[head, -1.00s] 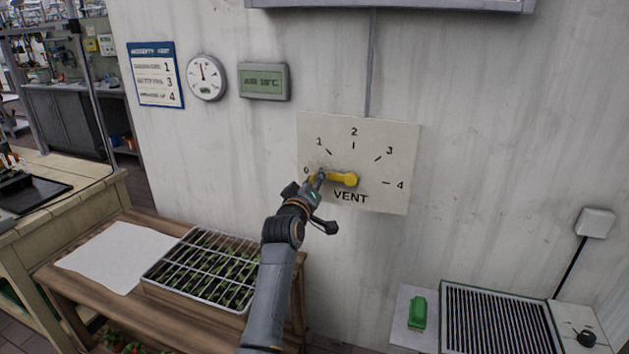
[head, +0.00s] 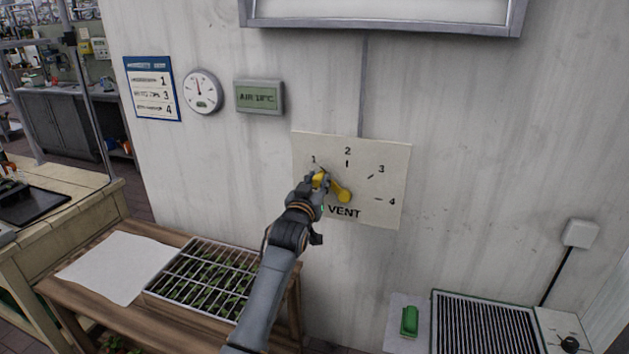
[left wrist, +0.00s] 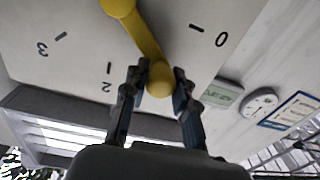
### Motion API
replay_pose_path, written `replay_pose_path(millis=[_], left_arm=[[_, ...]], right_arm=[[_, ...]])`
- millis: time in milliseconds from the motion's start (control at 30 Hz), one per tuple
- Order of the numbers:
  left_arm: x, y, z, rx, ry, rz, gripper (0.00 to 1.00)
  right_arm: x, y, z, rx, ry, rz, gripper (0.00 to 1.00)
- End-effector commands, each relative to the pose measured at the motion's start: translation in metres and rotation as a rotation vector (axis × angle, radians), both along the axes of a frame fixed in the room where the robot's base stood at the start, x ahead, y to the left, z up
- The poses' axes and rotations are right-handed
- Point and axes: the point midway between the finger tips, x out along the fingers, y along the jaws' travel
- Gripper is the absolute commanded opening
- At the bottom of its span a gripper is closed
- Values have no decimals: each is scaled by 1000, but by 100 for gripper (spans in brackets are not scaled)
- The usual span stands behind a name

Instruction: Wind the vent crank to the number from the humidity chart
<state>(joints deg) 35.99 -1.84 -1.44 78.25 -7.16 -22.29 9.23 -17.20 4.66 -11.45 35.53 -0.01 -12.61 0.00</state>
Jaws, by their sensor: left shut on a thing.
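The vent panel (head: 385,215) is a pale wall plate marked with numbers; its yellow crank (head: 343,195) points up and left, roughly toward the 1. My left gripper (head: 319,181) is shut on the crank's knob. In the left wrist view the fingers (left wrist: 160,88) stand on either side of the yellow knob (left wrist: 159,72), and they and the knob hide the 1. The humidity chart (head: 152,88), blue-edged, hangs at left with rows ending in 1, 3 and 4; its words are too small to read. My right gripper is not in view.
A round gauge (head: 202,91) with its needle near upright and an air temperature display (head: 259,97) hang beside the chart. Below are a wooden bench (head: 125,325) with a seedling tray (head: 203,280), and a grille (head: 485,325) with a green object (head: 409,321) beside it.

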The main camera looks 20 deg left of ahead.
Motion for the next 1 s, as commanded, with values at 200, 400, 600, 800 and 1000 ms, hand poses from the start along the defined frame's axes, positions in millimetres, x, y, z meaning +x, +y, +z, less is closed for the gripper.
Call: replay_pose_path(millis=[200, 400, 600, 800, 1000], left_arm=[[0, -3, 4, 50, -4, 0, 0], [0, -3, 4, 61, -5, 1, 0], [0, -4, 4, 60, -5, -1, 0], [0, -4, 4, 59, -5, -1, 52], [0, -4, 4, 58, -4, -1, 52]], right_arm=[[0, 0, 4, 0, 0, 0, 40], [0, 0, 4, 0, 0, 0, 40], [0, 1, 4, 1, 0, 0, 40], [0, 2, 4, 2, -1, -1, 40], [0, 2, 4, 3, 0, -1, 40]])
